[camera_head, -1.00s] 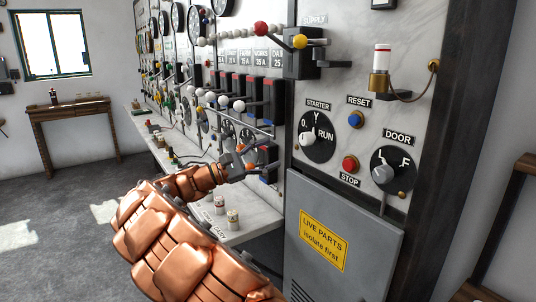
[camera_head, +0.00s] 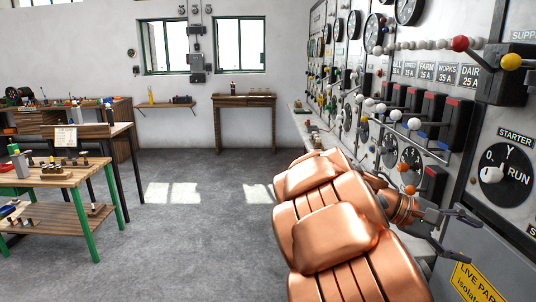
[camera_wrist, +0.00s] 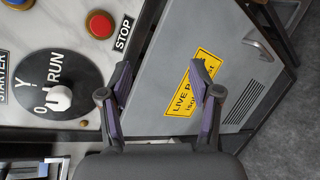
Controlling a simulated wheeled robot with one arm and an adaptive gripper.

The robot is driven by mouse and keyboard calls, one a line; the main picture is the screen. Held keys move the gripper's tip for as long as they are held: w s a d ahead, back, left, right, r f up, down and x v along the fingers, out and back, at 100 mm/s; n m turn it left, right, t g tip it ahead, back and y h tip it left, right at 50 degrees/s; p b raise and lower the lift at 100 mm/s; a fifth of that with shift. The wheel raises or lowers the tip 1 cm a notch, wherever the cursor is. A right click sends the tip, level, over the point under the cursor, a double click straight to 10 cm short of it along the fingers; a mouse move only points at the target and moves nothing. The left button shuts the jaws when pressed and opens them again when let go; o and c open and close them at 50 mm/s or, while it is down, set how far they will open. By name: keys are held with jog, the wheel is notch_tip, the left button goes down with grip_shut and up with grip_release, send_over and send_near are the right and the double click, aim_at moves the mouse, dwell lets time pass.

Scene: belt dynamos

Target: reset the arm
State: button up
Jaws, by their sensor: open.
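My arm is copper-coloured and reaches from the bottom of the head view toward the switchboard at the right. My gripper (camera_head: 462,231) is in front of the panel, below the starter dial (camera_head: 499,173). In the wrist view my gripper (camera_wrist: 158,90) shows two fingers spread apart with nothing between them. Behind the fingers are the grey cabinet door and its yellow "LIVE PARTS" label (camera_wrist: 194,84). The starter knob (camera_wrist: 58,98) is left of the fingers, apart from them.
The switchboard (camera_head: 480,130) with levers and knobs stands close along the right. A green-legged workbench (camera_head: 75,177) is at the left. A small wooden table (camera_head: 245,101) stands by the far wall. The grey floor (camera_head: 190,225) between is clear.

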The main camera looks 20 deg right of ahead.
jog(key=s+a+f+t+y, duration=0.2)
jog(key=s+a+f+y, duration=0.1)
jog(key=a, duration=0.7)
jog(key=s+a+f+t+y+p, duration=0.1)
jog(key=s+a+f+t+y, duration=0.1)
jog(key=s+a+f+y, duration=0.2)
jog(key=s+a+f+t+y+p, duration=0.1)
jog(key=s+a+f+t+y, duration=0.2)
jog(key=a+f, duration=0.5)
jog(key=s+a+y, duration=0.1)
jog(key=a, duration=0.9)
jog(key=shift+s+a, duration=0.2)
jog(key=shift+s, duration=0.15)
